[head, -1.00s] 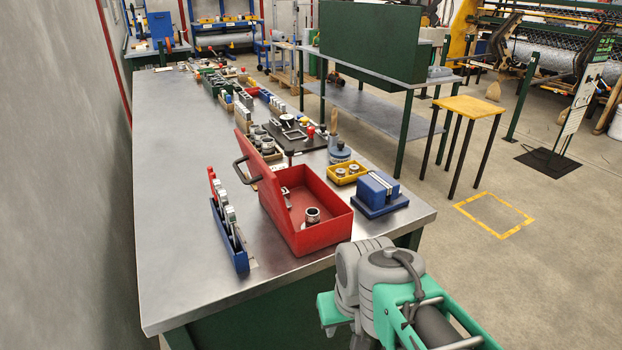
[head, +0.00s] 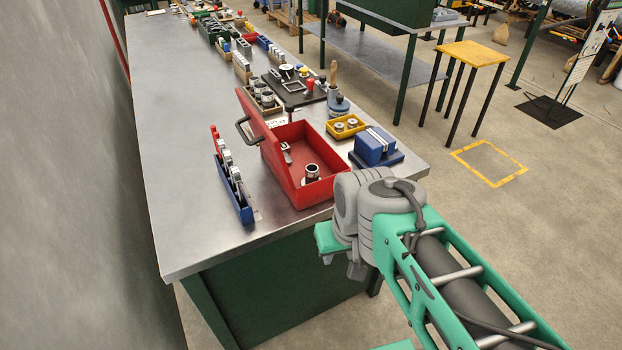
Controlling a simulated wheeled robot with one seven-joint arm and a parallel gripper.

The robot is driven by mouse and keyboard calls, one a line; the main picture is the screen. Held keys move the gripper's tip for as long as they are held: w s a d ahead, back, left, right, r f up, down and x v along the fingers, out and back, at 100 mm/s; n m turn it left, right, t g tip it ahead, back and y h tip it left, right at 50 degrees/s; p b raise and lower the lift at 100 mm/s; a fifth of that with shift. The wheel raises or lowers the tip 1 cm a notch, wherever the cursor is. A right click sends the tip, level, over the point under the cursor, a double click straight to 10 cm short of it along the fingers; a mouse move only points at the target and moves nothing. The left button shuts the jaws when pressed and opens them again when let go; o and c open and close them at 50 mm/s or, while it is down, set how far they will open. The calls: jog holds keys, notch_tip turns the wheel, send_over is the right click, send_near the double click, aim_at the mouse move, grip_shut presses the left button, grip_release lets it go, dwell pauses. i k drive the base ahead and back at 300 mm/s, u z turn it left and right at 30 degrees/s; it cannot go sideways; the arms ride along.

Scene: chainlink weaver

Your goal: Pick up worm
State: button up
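I cannot pick out with certainty which part is the worm. The open red toolbox (head: 325,193) stands near the front edge of the bench, its lid raised on the left. Inside it are a short metal cylinder (head: 312,173) standing upright and a small fork-shaped metal piece (head: 286,152). A blue rack (head: 243,207) with several grey metal parts is left of the toolbox. My arm shows at the lower right, in front of the bench corner. I cannot make out my gripper's fingers in this view.
A yellow tray (head: 346,127) with round parts and a blue block (head: 375,147) on a blue base are right of the toolbox. A black board (head: 293,92) with parts is behind. The left side of the metal bench (head: 185,190) is bare. A yellow-topped stool (head: 466,52) stands right.

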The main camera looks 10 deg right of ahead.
aim_at(312, 170)
jog(key=u, duration=3.4)
jog(key=k, duration=0.9)
jog(key=z, duration=0.95)
jog(key=i, duration=0.5)
jog(key=u, duration=0.05)
